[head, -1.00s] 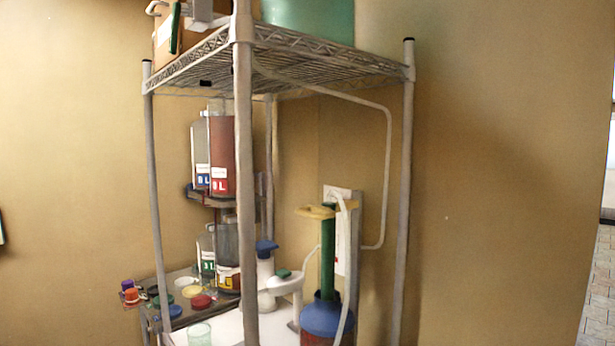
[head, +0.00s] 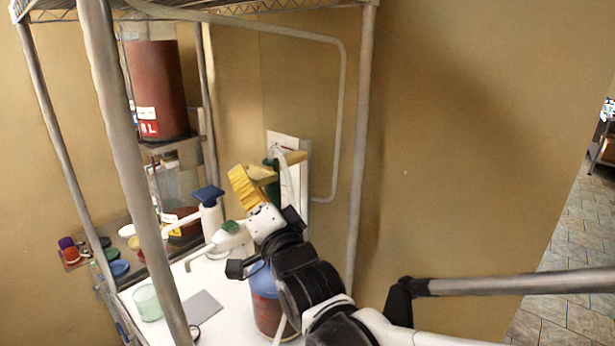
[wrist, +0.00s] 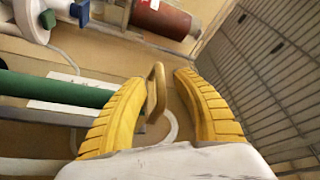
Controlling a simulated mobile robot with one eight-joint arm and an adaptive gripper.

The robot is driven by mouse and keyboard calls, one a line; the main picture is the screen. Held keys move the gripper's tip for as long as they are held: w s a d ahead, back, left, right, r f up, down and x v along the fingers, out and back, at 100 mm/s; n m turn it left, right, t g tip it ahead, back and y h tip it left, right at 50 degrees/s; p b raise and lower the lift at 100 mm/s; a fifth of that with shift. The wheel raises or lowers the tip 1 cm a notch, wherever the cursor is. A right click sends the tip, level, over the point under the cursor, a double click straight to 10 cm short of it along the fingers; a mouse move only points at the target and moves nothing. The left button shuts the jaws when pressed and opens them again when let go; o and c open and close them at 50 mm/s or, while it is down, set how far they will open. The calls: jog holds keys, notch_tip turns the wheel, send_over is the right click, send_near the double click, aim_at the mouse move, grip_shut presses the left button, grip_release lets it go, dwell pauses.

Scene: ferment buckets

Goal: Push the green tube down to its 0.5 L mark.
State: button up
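The green tube (head: 272,186) stands upright above a blue-topped red bucket (head: 266,312), mostly hidden behind my gripper in the head view. It also shows in the wrist view (wrist: 55,88), lying across the left side. My gripper (head: 243,187) is raised beside the handle. In the wrist view its yellow fingers (wrist: 162,80) are apart, with the handle showing between them, close to the left finger. I cannot tell whether they touch. The 0.5 L mark is not readable.
A wire rack post (head: 140,190) stands left of the work area. A white pump bottle (head: 211,215) and a green cup (head: 147,302) are on the white surface. Coloured lids (head: 119,268) lie further left. A dark red vessel (head: 158,90) sits higher up.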

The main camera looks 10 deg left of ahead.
jog(key=shift+x, duration=1)
grip_shut()
notch_tip(320, 180, down, 17)
jog(key=b, duration=1.2)
jog(key=shift+r, duration=0.1)
grip_release()
jog(key=shift+w, duration=0.1)
